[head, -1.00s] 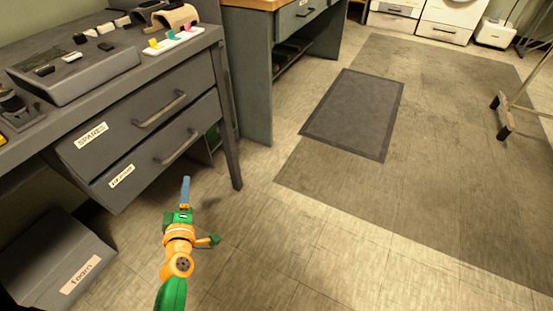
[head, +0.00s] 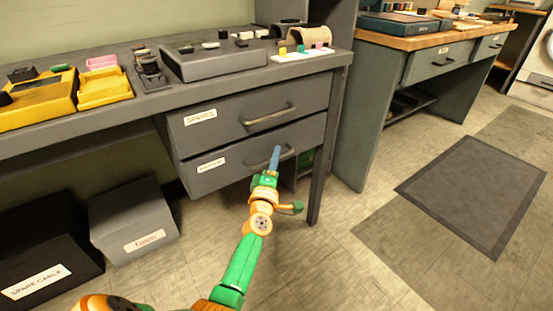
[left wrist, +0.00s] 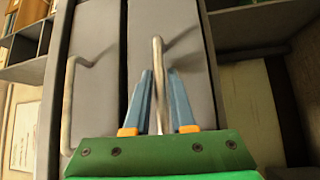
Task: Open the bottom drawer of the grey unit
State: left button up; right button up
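The grey unit is a dark grey desk with two drawers under its top. The bottom drawer (head: 222,172) looks shut, with a small label and a bar handle (head: 286,154). My left gripper (head: 275,155) is at this handle in the head view. In the left wrist view, its two blue fingers (left wrist: 160,98) are apart, with the bottom drawer's handle (left wrist: 158,62) between them and gaps on both sides. The top drawer (head: 250,112) is shut, labelled SPARES; its handle (left wrist: 70,105) is left of the fingers in the left wrist view. My right gripper is not in view.
A grey box (head: 133,215) and a black box (head: 40,250) stand on the floor under the desk. The desk leg (head: 318,165) is just right of the drawers. A wooden-topped bench (head: 400,100) stands further right. The floor in front is clear, with a dark mat (head: 475,195).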

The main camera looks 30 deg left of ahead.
pick_arm(q)
grip_shut()
jog(key=shift+d, duration=0.1)
dwell(1.1)
